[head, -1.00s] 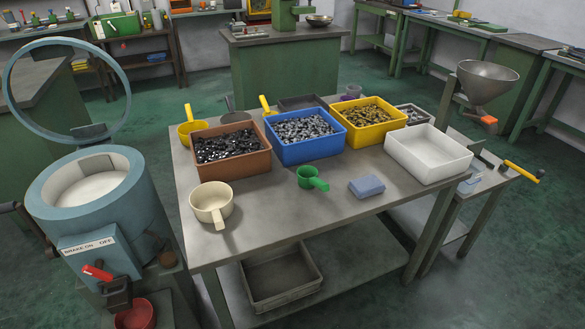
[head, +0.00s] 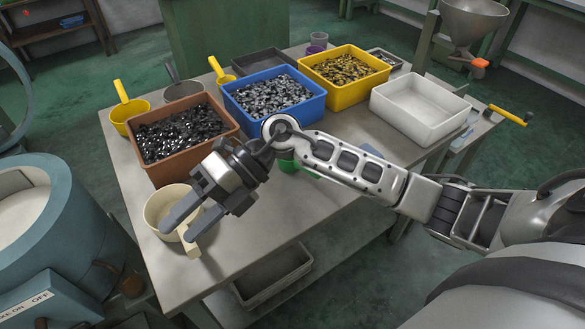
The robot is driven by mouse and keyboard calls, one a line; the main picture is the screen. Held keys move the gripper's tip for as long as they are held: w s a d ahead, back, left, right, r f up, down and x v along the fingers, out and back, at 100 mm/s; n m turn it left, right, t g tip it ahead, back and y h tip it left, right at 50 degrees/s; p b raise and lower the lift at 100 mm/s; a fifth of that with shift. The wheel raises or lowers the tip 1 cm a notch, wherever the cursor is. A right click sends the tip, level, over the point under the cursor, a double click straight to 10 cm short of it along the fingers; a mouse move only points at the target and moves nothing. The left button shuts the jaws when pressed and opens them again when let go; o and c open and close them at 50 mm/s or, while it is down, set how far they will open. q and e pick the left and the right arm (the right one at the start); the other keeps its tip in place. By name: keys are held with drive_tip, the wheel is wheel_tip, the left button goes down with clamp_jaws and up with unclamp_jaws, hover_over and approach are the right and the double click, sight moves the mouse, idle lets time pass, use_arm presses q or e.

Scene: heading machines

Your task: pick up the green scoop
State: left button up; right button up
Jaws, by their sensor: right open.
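My right gripper (head: 183,222) is open and empty. Its fingers point down and left and appear over the cream scoop (head: 162,212) at the table's front left. I cannot tell whether they touch it. My left gripper is out of view.
Brown (head: 218,104), blue (head: 318,101) and yellow (head: 382,84) bins of small parts and an empty white bin (head: 405,138) stand along the table (head: 275,220). Yellow scoops (head: 132,106) lie behind them. A blue machine drum (head: 75,230) stands at left. The front tabletop is mostly clear.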

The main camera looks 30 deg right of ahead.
drive_tip(key=w+d+t+h+b, duration=0.1)
drive_tip(key=w+d+h, duration=0.2)
drive_tip(key=d+h, duration=0.35)
drive_tip(key=w+d+m+t+h, duration=0.1)
drive_tip(key=w+d+h, duration=0.25)
drive_tip(key=d, duration=0.65)
drive_tip(key=w+d+h+b, duration=0.1)
drive_tip(key=w+d+h, duration=0.3)
drive_tip(key=d, duration=0.5)
drive_tip(key=shift+h, duration=0.7)
drive_tip(key=f, duration=0.5)
drive_tip(key=s+d+f, duration=0.1)
drive_tip(key=f, duration=0.2)
drive_tip(key=shift+d+f+p, duration=0.1)
drive_tip(key=shift+f+p, duration=0.1)
drive_tip(key=shift+p, duration=0.15)
drive_tip(key=shift+t, duration=0.3)
drive_tip(key=shift+w+d+f+p, duration=0.1)
drive_tip(key=shift+d+f, duration=0.15)
drive_tip(key=shift+f, duration=0.75)
drive_tip(key=shift+w+d+f+p, duration=0.1)
drive_tip(key=shift+d+f+p, duration=0.1)
drive_tip(key=shift+f, duration=0.75)
drive_tip(key=shift+w+d+f+p, duration=0.1)
drive_tip(key=shift+d+f, duration=0.15)
drive_tip(key=shift+f, duration=0.75)
drive_tip(key=shift+c, duration=0.4)
clamp_jaws()
